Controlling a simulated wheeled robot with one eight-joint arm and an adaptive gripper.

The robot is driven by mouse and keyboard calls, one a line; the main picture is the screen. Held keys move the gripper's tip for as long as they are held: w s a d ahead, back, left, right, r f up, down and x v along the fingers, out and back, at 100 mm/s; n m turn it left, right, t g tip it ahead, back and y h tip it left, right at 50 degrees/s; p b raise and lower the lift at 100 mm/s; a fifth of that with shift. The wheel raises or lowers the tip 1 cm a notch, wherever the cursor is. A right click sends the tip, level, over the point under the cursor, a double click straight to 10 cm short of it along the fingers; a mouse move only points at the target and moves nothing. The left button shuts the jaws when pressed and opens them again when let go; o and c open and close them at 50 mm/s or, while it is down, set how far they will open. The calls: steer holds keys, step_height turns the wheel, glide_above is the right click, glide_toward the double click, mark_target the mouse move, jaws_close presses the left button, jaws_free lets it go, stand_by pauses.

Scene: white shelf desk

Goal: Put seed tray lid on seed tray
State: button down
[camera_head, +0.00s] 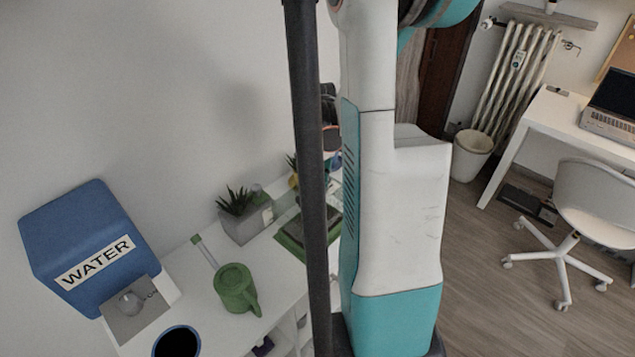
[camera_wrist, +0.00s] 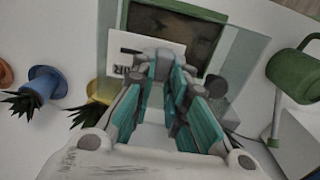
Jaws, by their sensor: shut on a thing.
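The seed tray (camera_head: 291,244) is green with dark soil and sits on the white desk, partly hidden behind my dark column in the head view. It also shows at the top of the wrist view (camera_wrist: 180,35). A clear, faintly green-tinted panel, which looks like the seed tray lid (camera_wrist: 240,50), spans both sides of the tray in the wrist view. My gripper (camera_wrist: 166,62) is shut on the lid, though its fingers hide the grip point. I cannot tell the gap between lid and tray. In the head view my gripper is hidden.
A green watering can (camera_head: 236,290) and a grey planter (camera_head: 247,222) stand left of the tray. A blue WATER box (camera_head: 85,240) is farther left. A blue pot (camera_wrist: 45,84) and a yellow pot (camera_wrist: 100,90) stand nearby. A white lettered card (camera_wrist: 128,55) lies near my fingers.

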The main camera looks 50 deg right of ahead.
mark_target(318, 199)
steer(key=shift+f+b, duration=2.8)
steer(key=shift+f, duration=0.65)
steer(key=c, duration=1.5)
jaws_free()
step_height(318, 199, up, 12)
